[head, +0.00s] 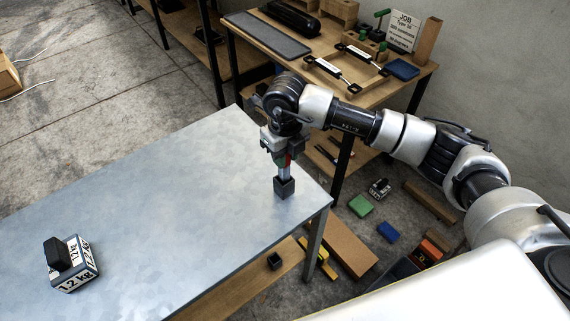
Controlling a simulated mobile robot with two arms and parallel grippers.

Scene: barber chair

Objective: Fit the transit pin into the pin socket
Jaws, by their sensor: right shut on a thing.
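My right gripper (284,177) points down over the right end of the grey metal table (190,190). It is shut on a small dark square block (285,189), which is low over the tabletop; I cannot tell whether it touches it. I cannot tell whether this block is part of the transit pin or of the socket. A green T-handled piece (381,15) stands on the wooden workbench (270,29) behind; it may be a pin. No pin socket can be made out for sure. My left gripper is not in view.
A black-topped 1.2 kg weight (73,267) sits on the metal table at left; the tabletop between is clear. The bench holds a dark mat (267,36), black-handled pieces (331,68) and a job sign (403,31). Loose blocks lie on the floor at right.

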